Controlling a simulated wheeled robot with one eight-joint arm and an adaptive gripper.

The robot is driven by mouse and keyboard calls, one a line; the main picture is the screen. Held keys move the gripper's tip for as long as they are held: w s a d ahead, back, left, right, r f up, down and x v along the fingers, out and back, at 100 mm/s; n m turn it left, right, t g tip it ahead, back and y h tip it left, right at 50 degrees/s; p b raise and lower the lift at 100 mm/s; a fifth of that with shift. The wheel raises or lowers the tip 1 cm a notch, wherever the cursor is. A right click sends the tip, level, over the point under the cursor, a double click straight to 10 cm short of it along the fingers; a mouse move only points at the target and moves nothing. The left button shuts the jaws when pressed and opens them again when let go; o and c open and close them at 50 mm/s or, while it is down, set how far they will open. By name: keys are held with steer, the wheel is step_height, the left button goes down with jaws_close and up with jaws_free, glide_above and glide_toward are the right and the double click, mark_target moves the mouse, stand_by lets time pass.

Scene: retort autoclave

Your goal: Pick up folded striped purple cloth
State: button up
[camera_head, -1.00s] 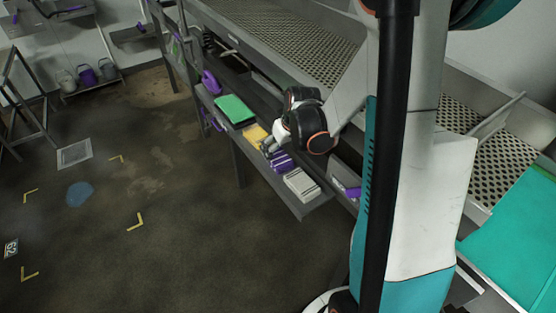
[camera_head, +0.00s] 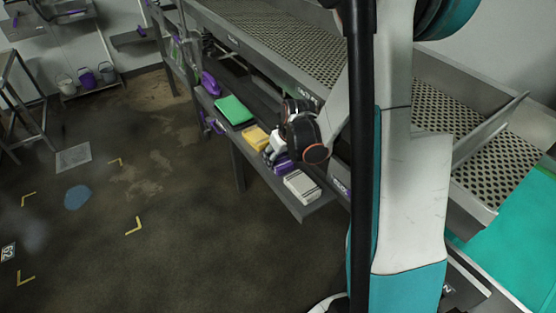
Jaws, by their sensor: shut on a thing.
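The folded striped purple cloth (camera_head: 284,166) is on the narrow shelf, between a yellow folded cloth and a white-grey one. My wrist covers part of it. My gripper (camera_head: 272,154) reaches down from above and is shut on the purple cloth at its left side. The fingertips are small and partly hidden by the wrist, so the exact grip is hard to see. I cannot tell whether the cloth is lifted off the shelf.
The shelf also holds a green cloth (camera_head: 234,109), the yellow cloth (camera_head: 255,138), the white-grey cloth (camera_head: 301,185) and a purple item (camera_head: 210,83). A perforated metal table (camera_head: 290,45) stands behind and above the shelf. The floor at left is mostly open.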

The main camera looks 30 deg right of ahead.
mark_target(279, 158)
step_height(279, 158, up, 20)
steer(key=p, duration=0.5)
steer(key=shift+p, duration=0.35)
